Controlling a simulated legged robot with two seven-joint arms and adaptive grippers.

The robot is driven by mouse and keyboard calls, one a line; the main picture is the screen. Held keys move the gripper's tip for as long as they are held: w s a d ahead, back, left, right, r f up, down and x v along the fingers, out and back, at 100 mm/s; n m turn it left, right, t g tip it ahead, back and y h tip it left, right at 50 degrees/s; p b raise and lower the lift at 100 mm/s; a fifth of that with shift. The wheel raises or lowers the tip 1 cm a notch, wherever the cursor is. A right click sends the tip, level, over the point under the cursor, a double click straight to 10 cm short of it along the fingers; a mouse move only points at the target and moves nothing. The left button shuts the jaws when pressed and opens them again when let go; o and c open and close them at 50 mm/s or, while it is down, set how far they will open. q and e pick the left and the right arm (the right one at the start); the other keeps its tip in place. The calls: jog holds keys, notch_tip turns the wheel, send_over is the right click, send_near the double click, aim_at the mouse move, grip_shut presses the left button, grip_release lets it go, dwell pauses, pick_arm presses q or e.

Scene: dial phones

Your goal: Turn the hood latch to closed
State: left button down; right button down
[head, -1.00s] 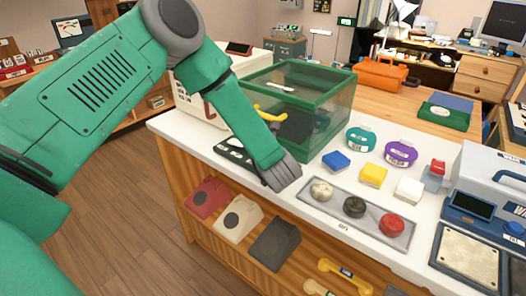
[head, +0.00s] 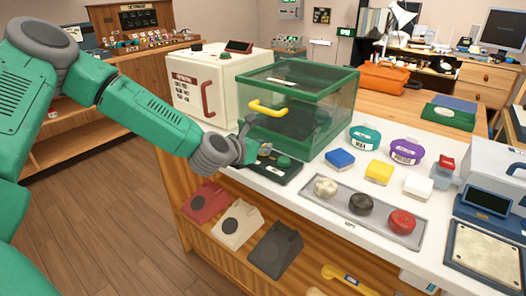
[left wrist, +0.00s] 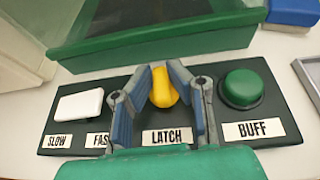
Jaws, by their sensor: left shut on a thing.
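The yellow latch knob (left wrist: 163,88) stands upright above the "LATCH" label on a dark control panel (left wrist: 75,132). My left gripper (left wrist: 163,92) is shut on the knob, with one blue-grey finger on each side. In the head view my left gripper (head: 250,148) is at the left part of the panel (head: 283,173), and hides most of the knob. The hood (head: 300,105) is a clear box with green edges and a yellow handle (head: 268,109), directly behind the panel. Its lid looks down. My right gripper is not in view.
A green "BUFF" knob (left wrist: 242,88) is right of the latch, and a white switch (left wrist: 80,104) marked SLOW and FAST is left of it. A white cabinet (head: 190,95) stands left of the hood. A tray (head: 345,210) with three round pieces lies to the right.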

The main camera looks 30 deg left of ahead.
pick_arm(q)
jog(key=shift+s+f+m+h, duration=0.15)
jog(key=shift+f+m+h, duration=0.1)
jog(key=shift+m+h, duration=0.25)
jog(key=c, duration=1.6)
grip_release()
jog(key=shift+o, duration=0.3)
jog(key=shift+a+r, duration=0.1)
jog(key=v, duration=1.1)
jog(key=shift+s+r, duration=0.15)
jog(key=shift+s, duration=0.15)
jog(key=shift+a, duration=0.1)
